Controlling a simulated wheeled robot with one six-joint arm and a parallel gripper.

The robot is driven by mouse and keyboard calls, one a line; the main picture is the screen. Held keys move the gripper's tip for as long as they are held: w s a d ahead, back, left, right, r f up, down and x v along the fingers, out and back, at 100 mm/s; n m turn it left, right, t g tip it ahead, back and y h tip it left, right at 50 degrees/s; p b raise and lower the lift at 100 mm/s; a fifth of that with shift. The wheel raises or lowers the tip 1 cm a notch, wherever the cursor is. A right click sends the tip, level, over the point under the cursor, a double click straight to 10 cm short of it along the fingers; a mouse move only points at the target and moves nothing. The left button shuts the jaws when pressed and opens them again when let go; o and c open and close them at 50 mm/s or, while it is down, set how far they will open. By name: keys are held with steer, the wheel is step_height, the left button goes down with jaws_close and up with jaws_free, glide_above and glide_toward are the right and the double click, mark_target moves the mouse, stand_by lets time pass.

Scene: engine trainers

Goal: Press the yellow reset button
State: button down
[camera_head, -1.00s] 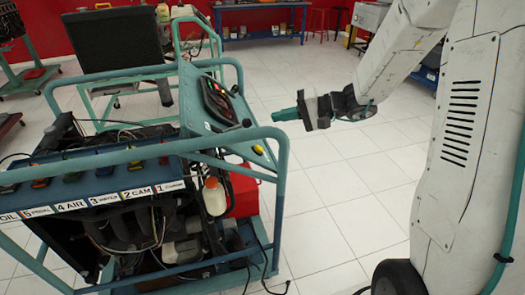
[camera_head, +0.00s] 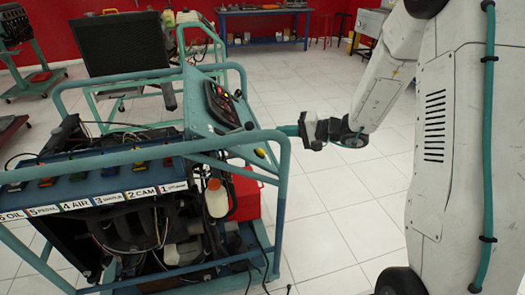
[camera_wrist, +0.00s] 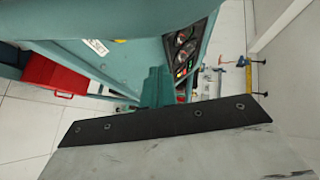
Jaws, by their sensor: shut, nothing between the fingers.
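The teal trainer's sloped control panel (camera_head: 198,118) carries a dark gauge cluster (camera_head: 220,102) with small coloured controls. A small yellow round part (camera_head: 260,152) shows at the panel's lower right; I cannot tell whether it is the reset button. My gripper (camera_head: 284,130) has teal fingers, shut and empty, pointing left at the trainer's right side. Its tip overlaps the frame rail in the head view, and contact cannot be told. In the wrist view my gripper (camera_wrist: 154,88) points toward the panel, with the gauge cluster (camera_wrist: 183,48) just right of the fingers. Small yellow and red spots show there, too small to identify.
The trainer's tubular rail (camera_head: 282,190) runs around the panel's right side, near my fingers. A red box (camera_head: 245,195) sits low inside the frame. White tiled floor (camera_head: 335,215) is clear to the right. A blue workbench (camera_head: 265,38) stands far back.

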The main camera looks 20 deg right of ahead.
mark_target(262, 150)
steer(key=shift+a+f, duration=1.85)
steer(key=shift+f, duration=0.2)
stand_by(0.5)
steer(key=shift+a+f, duration=0.25)
steer(key=shift+f, duration=0.1)
steer(key=shift+s+a+f, duration=0.25)
steer(key=shift+a+f, duration=0.35)
steer(key=shift+f, duration=0.2)
stand_by(1.2)
steer(key=shift+d+r, duration=0.1)
steer(key=shift+r, duration=0.1)
steer(key=shift+w+d+r, duration=0.1)
steer(key=shift+d+r, duration=0.05)
steer(key=shift+r, duration=0.25)
steer(key=shift+s+d+r, duration=0.2)
steer(key=shift+d+r, duration=1.75)
steer(key=shift+r, duration=0.2)
